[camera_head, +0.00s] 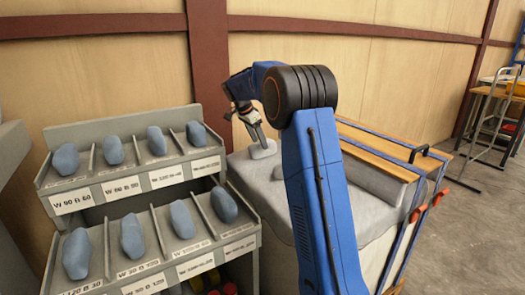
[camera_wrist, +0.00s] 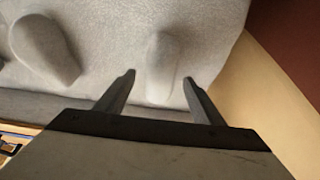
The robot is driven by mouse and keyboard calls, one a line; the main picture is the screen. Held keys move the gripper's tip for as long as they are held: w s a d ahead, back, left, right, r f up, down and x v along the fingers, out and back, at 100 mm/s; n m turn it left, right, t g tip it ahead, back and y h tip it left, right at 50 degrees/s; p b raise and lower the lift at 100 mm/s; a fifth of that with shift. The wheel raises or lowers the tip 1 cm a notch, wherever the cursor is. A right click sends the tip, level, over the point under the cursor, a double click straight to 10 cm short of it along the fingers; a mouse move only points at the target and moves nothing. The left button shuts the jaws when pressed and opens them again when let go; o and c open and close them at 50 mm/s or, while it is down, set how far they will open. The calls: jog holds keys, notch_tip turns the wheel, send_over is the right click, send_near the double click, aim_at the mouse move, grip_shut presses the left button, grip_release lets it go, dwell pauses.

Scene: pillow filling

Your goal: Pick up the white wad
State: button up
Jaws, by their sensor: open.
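The white wad (camera_wrist: 163,55) is a pale, rounded, elongated lump lying on a light grey cloth-like surface. In the wrist view my gripper (camera_wrist: 159,78) is open, with one finger on each side of the wad's near end. No contact between the fingers and the wad is clear. In the head view my gripper (camera_head: 256,135) points down at the pale wad (camera_head: 264,151) near the left back corner of the surface. My arm hides part of the surface there.
A second grey lump (camera_wrist: 45,48) lies to the left in the wrist view. In the head view a two-tier rack (camera_head: 108,219) with several blue-grey lumps in labelled slots stands at left. A wooden board with blue rails (camera_head: 372,150) lies at right.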

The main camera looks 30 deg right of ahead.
jog(key=shift+x, duration=1.9)
jog(key=c, duration=1.2)
